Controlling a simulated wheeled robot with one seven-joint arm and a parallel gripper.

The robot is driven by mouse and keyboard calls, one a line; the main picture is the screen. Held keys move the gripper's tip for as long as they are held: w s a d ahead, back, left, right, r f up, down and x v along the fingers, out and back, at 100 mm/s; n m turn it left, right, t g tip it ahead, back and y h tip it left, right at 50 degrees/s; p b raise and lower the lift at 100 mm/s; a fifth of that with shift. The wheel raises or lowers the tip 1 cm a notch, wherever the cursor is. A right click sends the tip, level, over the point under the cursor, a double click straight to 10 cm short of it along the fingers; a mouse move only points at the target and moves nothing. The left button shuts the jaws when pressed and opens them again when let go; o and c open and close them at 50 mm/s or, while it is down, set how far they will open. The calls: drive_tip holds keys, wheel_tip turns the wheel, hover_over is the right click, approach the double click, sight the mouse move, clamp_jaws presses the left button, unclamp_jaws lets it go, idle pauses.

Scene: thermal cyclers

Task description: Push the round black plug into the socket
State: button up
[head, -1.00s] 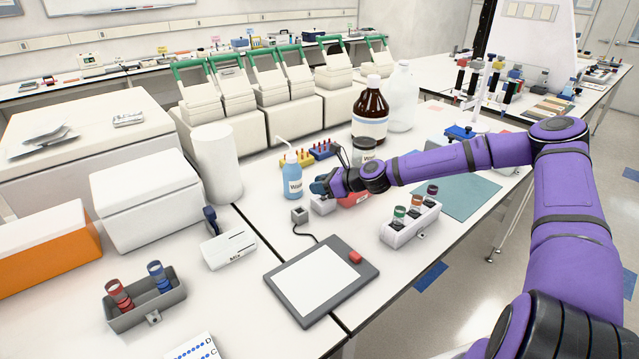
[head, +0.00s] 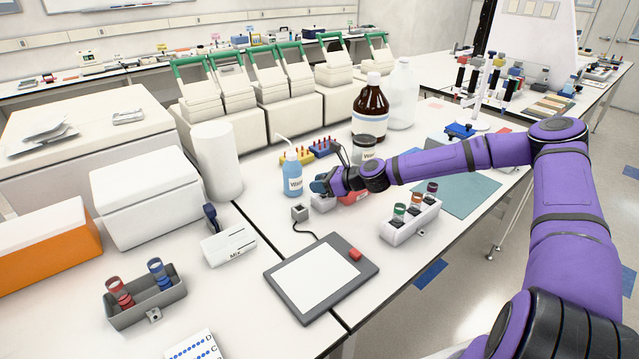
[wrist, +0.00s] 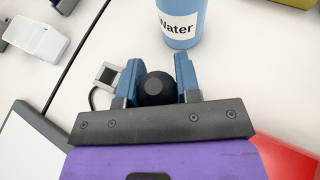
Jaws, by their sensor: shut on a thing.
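The round black plug (wrist: 156,88) sits between the two blue fingers of my gripper (wrist: 157,68) in the wrist view, and the gripper is shut on it. In the head view my gripper (head: 319,187) is low over the bench, just right of the water bottle's base; the plug cannot be made out there. A small grey cube (head: 299,213) with a cable, possibly the socket, stands left of and nearer than the gripper. The cube also shows left of the fingers in the wrist view (wrist: 105,74). Whether the plug touches any socket cannot be told.
A blue water bottle (head: 292,178) stands close to the fingers. A red box (head: 354,197) lies beside the wrist, and a vial rack (head: 410,224) is to its right. A grey-framed pad (head: 321,279) lies in front, joined to the cube's cable.

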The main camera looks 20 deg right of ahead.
drive_tip(key=shift+f, duration=0.85)
drive_tip(key=o, duration=0.7)
drive_tip(key=shift+o, duration=0.2)
drive_tip(key=v, duration=1)
drive_tip(key=shift+s+d, duration=0.25)
drive_tip(key=shift+s, duration=0.05)
drive_tip(key=shift+r, duration=0.1)
